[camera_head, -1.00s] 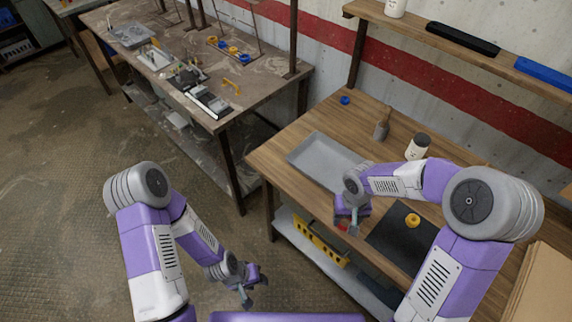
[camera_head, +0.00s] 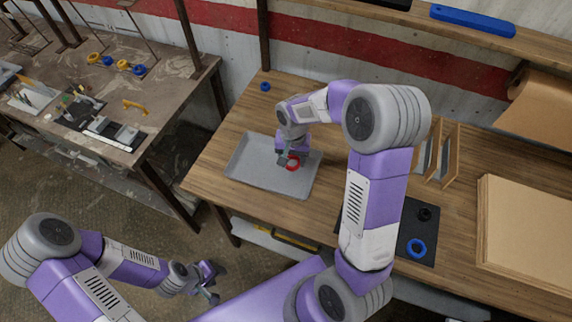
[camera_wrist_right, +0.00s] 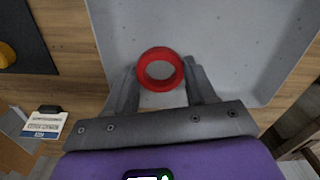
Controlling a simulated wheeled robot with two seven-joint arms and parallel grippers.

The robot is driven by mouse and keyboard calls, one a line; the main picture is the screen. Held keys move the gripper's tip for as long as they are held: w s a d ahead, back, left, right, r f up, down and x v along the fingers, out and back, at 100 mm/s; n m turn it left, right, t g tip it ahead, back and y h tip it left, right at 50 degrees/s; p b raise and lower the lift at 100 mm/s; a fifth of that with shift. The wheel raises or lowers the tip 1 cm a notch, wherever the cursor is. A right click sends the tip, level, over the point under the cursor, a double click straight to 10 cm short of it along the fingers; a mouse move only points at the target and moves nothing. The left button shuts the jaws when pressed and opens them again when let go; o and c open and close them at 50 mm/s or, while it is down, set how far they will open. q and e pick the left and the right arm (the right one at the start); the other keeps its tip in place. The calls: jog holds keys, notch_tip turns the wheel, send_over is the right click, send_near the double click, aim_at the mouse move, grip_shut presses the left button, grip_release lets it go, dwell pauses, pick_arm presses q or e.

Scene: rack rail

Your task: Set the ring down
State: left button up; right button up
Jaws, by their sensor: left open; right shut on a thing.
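A red ring (camera_head: 292,165) is held between the fingers of my right gripper (camera_head: 288,161), over the right part of the grey tray (camera_head: 250,172). In the right wrist view the red ring (camera_wrist_right: 160,86) lies between the two fingertips of the right gripper (camera_wrist_right: 160,75), with the tray floor (camera_wrist_right: 225,40) behind it. I cannot tell whether the ring touches the tray floor. The rest of the visible tray is empty. My left gripper (camera_head: 212,283) is open and empty, off the table over the floor.
A black mat (camera_head: 425,230) with a blue ring (camera_head: 416,248) and a black ring (camera_head: 424,214) lies to the right, partly behind my right arm. A yellow ring (camera_wrist_right: 6,55) shows in the wrist view. Cardboard (camera_head: 520,230) lies at the far right.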

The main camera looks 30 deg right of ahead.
aim_at(292, 173)
jog(key=shift+f+b, duration=0.35)
jog(key=shift+f, duration=2.25)
jog(key=shift+f, duration=0.1)
jog(key=shift+f, duration=0.15)
jog(key=o, duration=1)
jog(key=shift+o, duration=0.2)
jog(key=shift+w+r, duration=0.1)
jog(key=shift+r, duration=0.35)
notch_tip(292, 173, up, 12)
jog(key=shift+f+p, duration=0.2)
jog(key=shift+p, duration=0.85)
